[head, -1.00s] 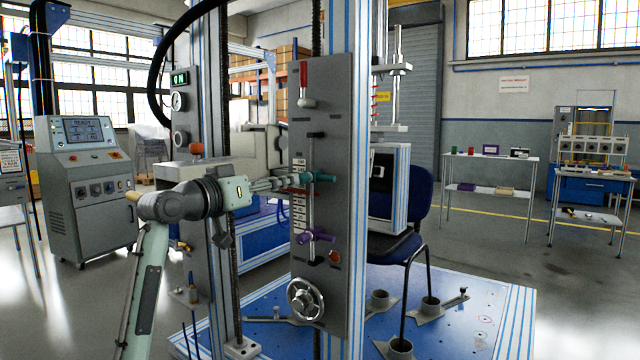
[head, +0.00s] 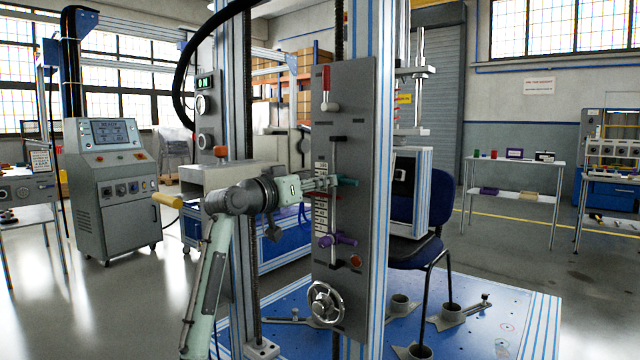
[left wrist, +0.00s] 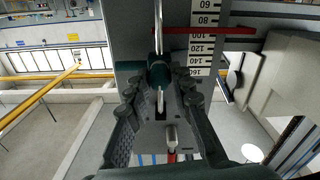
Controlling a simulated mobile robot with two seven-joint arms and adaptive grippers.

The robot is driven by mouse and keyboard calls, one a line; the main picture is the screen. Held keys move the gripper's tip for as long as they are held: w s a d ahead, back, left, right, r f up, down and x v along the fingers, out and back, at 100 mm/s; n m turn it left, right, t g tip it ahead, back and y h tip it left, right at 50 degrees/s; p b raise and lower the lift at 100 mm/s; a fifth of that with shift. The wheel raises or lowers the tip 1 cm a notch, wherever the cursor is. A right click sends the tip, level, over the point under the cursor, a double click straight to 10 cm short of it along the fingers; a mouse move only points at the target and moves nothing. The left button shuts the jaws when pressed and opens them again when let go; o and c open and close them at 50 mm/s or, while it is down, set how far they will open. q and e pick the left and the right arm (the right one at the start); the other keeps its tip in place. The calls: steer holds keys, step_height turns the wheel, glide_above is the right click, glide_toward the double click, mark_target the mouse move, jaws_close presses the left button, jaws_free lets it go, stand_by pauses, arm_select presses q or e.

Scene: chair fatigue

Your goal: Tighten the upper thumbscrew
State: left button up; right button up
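The teal upper thumbscrew (head: 346,182) sits on the grey upright plate (head: 350,110), at the slot beside a scale. My left gripper (head: 328,183) reaches it from the left. In the left wrist view the thumbscrew's teal hub (left wrist: 158,72) lies between my left fingertips (left wrist: 160,88). The fingertips stand apart on either side of the hub, and I cannot tell whether they touch it. A purple lower thumbscrew (head: 338,240) sits further down the same slot. My right gripper is not in view.
A handwheel (head: 325,303) is low on the plate, and a red-handled lever (head: 327,88) is near its top. A red pointer (left wrist: 215,30) crosses the white scale (left wrist: 203,50). A blue chair (head: 412,250) stands behind the frame post. A control cabinet (head: 108,190) stands at the left.

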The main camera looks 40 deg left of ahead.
arm_select(q)
jaws_close()
steer(key=shift+m, duration=0.3)
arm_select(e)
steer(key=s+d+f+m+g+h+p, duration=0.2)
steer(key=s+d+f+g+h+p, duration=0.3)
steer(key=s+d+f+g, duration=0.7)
arm_select(q)
steer(key=shift+d+f+m+p, duration=0.1)
steer(key=shift+m+p, duration=2.95)
steer(key=shift+m, duration=8.75)
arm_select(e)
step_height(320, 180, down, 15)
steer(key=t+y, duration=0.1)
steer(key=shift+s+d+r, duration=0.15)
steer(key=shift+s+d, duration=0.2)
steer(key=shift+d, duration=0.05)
